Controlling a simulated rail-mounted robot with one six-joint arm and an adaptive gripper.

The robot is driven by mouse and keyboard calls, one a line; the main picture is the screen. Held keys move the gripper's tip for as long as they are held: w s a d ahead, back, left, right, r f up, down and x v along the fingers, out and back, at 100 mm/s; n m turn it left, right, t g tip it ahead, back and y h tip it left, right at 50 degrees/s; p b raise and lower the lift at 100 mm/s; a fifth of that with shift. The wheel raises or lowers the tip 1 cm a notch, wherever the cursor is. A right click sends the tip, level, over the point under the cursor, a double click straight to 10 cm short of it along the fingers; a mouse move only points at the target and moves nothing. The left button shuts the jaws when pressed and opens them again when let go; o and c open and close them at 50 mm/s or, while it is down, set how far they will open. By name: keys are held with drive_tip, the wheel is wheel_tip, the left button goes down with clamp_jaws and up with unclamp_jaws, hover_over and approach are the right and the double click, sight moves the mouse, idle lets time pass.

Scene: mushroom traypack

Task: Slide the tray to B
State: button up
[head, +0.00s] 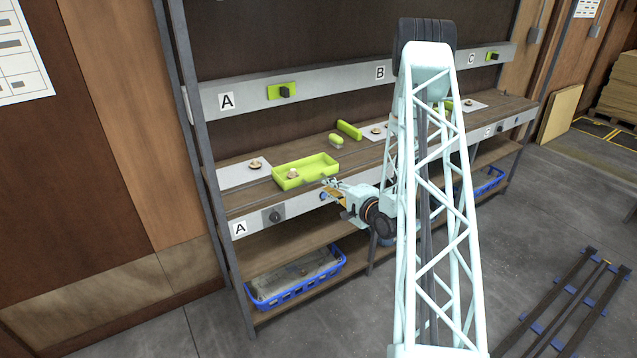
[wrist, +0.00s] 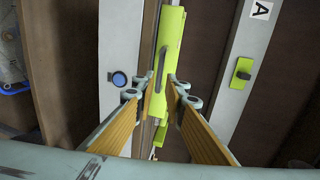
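The lime-green tray (head: 322,163) lies on the wooden shelf near the A end, with a pale mushroom (head: 293,173) in its left part. The B label (head: 380,73) is on the upper grey rail, to the right of the tray. My gripper (head: 331,185) is at the tray's front right side. In the wrist view, my gripper (wrist: 161,92) has its two orange-padded fingers apart, on either side of the tray's narrow green edge (wrist: 172,38). Gaps seem to show beside the green part, though contact at the tips is hard to tell.
A green block (head: 349,130) and a smaller green piece (head: 336,140) lie behind the tray. White sheets with mushrooms lie at left (head: 240,174) and farther right. A black knob on a green plate (head: 284,91) sits on the upper rail. A blue crate (head: 297,284) stands below.

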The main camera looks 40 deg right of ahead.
sight(319, 181)
drive_tip(key=shift+x, duration=3.95)
clamp_jaws()
